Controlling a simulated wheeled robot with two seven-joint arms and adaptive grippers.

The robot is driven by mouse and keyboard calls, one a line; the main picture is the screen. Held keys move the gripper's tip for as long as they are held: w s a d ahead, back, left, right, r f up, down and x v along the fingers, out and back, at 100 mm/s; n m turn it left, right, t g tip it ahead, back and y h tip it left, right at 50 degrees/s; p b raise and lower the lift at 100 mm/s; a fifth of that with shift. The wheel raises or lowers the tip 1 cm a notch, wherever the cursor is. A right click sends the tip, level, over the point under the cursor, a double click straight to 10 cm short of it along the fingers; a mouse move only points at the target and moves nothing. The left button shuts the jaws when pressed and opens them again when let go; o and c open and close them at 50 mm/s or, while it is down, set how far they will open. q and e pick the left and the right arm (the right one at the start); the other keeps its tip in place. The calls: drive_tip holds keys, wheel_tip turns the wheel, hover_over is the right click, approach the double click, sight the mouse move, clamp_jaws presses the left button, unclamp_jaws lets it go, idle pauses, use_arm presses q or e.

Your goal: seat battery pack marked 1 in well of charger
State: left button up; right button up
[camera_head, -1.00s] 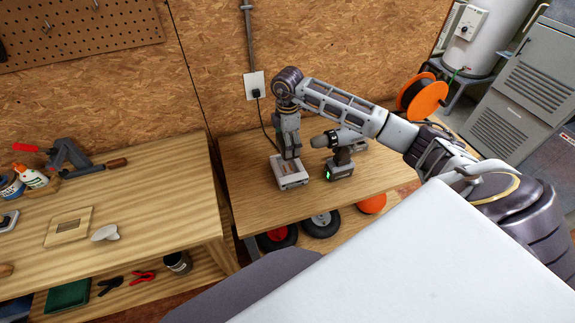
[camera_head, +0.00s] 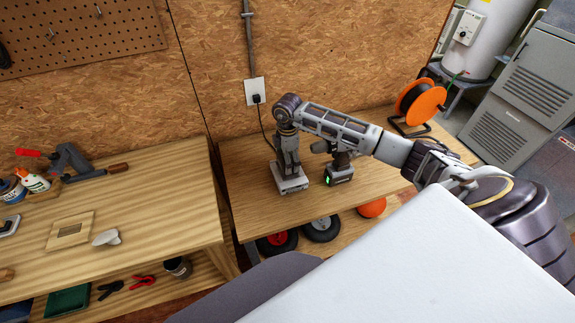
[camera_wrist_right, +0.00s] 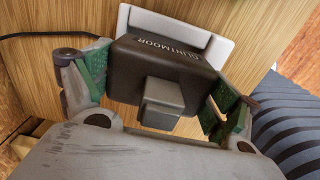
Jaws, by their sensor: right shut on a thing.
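The charger (camera_head: 292,186) is a light grey box on the back bench; its pale rim (camera_wrist_right: 190,30) shows behind the pack in the right wrist view. My right gripper (camera_head: 289,172) points down directly over the charger. It is shut on a dark battery pack (camera_wrist_right: 150,72), with green-padded fingers on both sides. The pack reads "FLINTMOOR" on one face and has a grey block on top. It is at or just above the charger's well; I cannot tell how deep it sits. No number 1 is visible. My left gripper is out of view.
A cordless drill (camera_head: 338,168) with a green light stands close right of the charger. A black cable (camera_head: 262,124) runs from the wall outlet (camera_head: 255,92). An orange cable reel (camera_head: 420,104) is at the right. The bench front (camera_head: 260,215) is clear.

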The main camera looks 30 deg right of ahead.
drive_tip(key=shift+f, duration=1.7)
drive_tip(key=shift+f, duration=0.15)
drive_tip(key=o, duration=1.1)
wheel_tip(320, 180, up, 12)
drive_tip(key=shift+r+b, duration=0.15)
drive_tip(key=shift+b, duration=0.2)
drive_tip(key=shift+s, duration=0.1)
